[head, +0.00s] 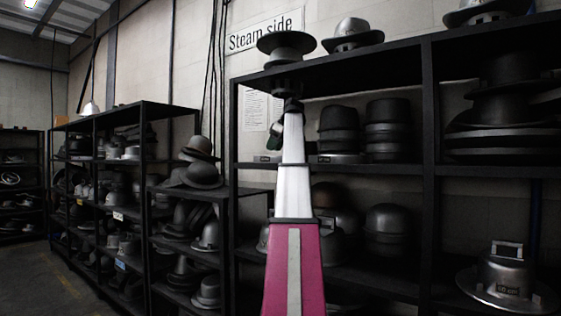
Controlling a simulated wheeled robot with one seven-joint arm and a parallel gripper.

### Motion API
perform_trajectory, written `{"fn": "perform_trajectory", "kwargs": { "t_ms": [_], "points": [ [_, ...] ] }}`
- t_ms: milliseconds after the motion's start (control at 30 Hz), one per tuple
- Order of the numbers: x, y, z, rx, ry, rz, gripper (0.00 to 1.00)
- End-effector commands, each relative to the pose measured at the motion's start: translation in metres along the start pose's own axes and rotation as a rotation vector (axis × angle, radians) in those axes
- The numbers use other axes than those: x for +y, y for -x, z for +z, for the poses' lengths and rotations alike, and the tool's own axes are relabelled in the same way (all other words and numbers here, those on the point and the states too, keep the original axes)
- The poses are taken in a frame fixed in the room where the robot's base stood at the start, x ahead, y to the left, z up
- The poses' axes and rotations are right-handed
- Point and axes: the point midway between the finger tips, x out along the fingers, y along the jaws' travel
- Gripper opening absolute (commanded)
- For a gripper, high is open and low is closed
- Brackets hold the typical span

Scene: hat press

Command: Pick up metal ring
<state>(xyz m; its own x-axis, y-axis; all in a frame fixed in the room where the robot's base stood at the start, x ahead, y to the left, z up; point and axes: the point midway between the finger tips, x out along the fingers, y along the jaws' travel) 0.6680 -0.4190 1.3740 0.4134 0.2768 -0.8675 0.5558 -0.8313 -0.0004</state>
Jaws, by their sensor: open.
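My arm, pink and white, reaches up through the middle of the head view. Its dark end, my gripper (287,86), is small and seen from behind in front of the top shelf edge; it is open. The dark wide-brimmed hat form (287,46) appears just above it, and I cannot tell whether they touch. I cannot pick out a metal ring for certain. A pale, ring-like shape (11,179) shows on the far-left shelf, too small to identify.
A tall black rack (430,110) with dark hat blocks fills the right side. A silver brimmed hat form (507,278) sits low at the right. More racks (145,160) with hat forms stand left. Bare floor (40,280) shows at the lower left.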

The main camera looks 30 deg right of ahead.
Motion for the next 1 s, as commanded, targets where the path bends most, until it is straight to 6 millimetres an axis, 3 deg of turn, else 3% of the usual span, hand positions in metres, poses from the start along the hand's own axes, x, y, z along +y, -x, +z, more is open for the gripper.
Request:
{"fn": "perform_trajectory", "kwargs": {
  "t_ms": [400, 633, 667, 800, 1000],
  "points": [
    [0.001, -0.048, 0.002, -0.001, 0.000, 0.000, 0.54],
    [0.002, -0.050, 0.001, 0.000, 0.000, 0.001, 0.54],
    [0.002, -0.050, 0.001, 0.000, 0.000, 0.001, 0.47],
    [0.002, -0.049, 0.002, 0.000, 0.000, 0.001, 0.02],
    [0.002, -0.049, 0.001, 0.001, 0.001, 0.002, 0.00]
  ]
}}
